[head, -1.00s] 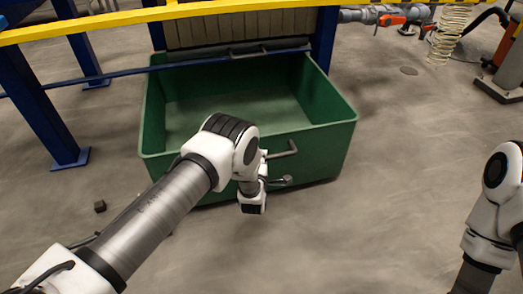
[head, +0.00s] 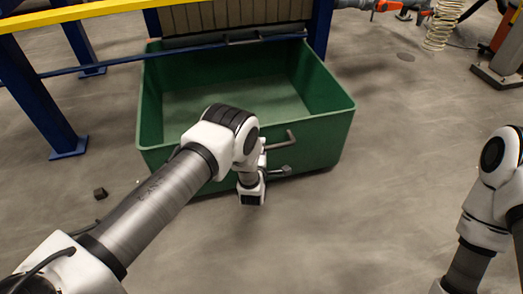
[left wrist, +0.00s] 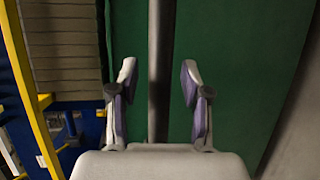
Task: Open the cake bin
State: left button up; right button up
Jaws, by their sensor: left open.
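The cake bin (head: 325,150) is a large open-topped green box on the floor, with its back part under the press. A dark handle (head: 283,140) stands out from its front wall, partly hidden by my left arm. In the left wrist view, my left gripper (left wrist: 156,85) is open. A dark straight bar, which looks like the handle (left wrist: 161,60), runs between its parted fingers, with gaps on both sides. In the head view the left fingers are mostly hidden behind my own wrist. My right arm shows at the right edge; its gripper is out of frame.
The press has a yellow beam (head: 110,17), blue legs (head: 38,105) and a blue rail above the bin's back part. A small dark block (head: 100,193) lies on the floor at the left. Bare floor lies in front and to the right of the bin.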

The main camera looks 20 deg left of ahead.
pick_arm(q)
jog(key=v, duration=1.2)
